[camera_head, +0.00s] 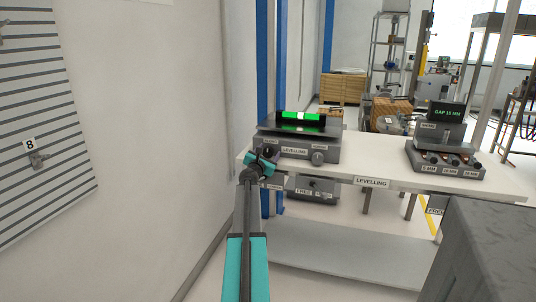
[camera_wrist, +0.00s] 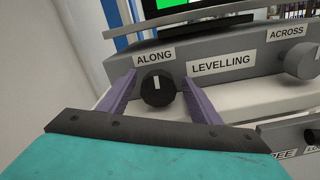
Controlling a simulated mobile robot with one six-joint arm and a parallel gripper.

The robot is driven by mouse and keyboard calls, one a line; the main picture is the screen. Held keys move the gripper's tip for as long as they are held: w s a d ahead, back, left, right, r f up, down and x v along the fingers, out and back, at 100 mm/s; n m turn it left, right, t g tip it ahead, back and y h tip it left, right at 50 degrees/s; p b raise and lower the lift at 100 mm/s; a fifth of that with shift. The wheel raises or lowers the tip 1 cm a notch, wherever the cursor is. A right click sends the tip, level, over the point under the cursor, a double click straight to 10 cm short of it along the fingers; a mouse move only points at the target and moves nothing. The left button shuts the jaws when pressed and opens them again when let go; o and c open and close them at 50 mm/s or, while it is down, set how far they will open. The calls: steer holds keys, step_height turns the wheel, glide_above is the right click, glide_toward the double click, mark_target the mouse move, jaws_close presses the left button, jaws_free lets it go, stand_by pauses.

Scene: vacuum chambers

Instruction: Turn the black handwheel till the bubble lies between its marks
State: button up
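The levelling unit (camera_head: 296,148) stands on the table's left end. On top is a green level vial (camera_head: 313,117) with a pale bubble (camera_head: 301,115) near its middle; the marks are too small to tell. The black handwheel (camera_wrist: 158,92), with a white line on its face, is under the ALONG label (camera_wrist: 155,57) in the wrist view. My gripper (camera_wrist: 158,75) is open, its purple fingers on either side of the handwheel with gaps showing. In the head view my gripper (camera_head: 263,161) is at the unit's front left.
A grey knob (camera_wrist: 300,60) under the ACROSS label is to the right. The white table (camera_head: 375,160) has free room between the levelling unit and the GAP 15 MM unit (camera_head: 445,155). A wall is close on the left. A grey block (camera_head: 490,245) stands at front right.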

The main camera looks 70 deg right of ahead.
steer(key=shift+a, duration=0.2)
steer(key=a, duration=1.3)
steer(key=shift+s+a, duration=0.2)
steer(key=shift+s, duration=0.2)
stand_by(0.6)
